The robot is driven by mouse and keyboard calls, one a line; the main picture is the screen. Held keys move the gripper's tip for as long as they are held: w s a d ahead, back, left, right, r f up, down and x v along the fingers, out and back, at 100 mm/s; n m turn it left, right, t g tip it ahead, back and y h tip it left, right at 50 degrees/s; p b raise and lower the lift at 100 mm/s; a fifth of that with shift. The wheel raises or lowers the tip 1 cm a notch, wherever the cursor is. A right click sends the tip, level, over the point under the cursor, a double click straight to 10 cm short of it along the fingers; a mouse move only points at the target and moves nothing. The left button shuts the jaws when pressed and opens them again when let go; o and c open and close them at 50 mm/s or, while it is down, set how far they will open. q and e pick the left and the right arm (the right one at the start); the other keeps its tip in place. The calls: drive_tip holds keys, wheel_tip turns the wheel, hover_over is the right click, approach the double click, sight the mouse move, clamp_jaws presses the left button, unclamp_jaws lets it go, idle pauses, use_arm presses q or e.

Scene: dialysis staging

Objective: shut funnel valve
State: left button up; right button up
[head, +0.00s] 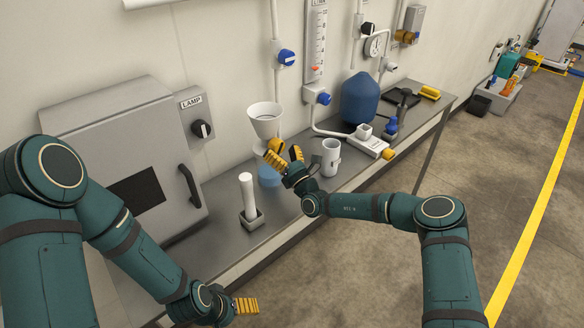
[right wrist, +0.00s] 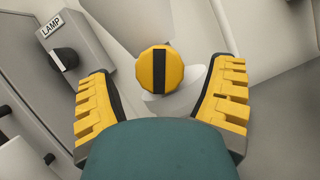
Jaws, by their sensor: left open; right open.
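The white funnel (head: 265,120) is at the wall above the bench. Its valve knob (right wrist: 160,70) is round and yellow with a black bar, which runs upright in the right wrist view. In the head view, the knob (head: 278,146) is partly hidden by my right gripper (head: 286,156). In the right wrist view, my right gripper (right wrist: 162,105) is open, its yellow fingers on either side of and short of the knob, not touching it. My left gripper (head: 244,305) is open and empty, low in front of the bench.
A bluish vessel (head: 268,179) stands below the funnel, partly hidden. A white cup (head: 330,158) and a white rod in a holder (head: 247,197) stand close by on the bench (head: 222,228). A grey cabinet (head: 112,125) is at left, and a LAMP switch (head: 202,130) is on the wall.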

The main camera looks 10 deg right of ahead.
drive_tip(key=v, duration=0.8)
drive_tip(key=shift+s, duration=0.3)
drive_tip(key=shift+d+f, duration=0.1)
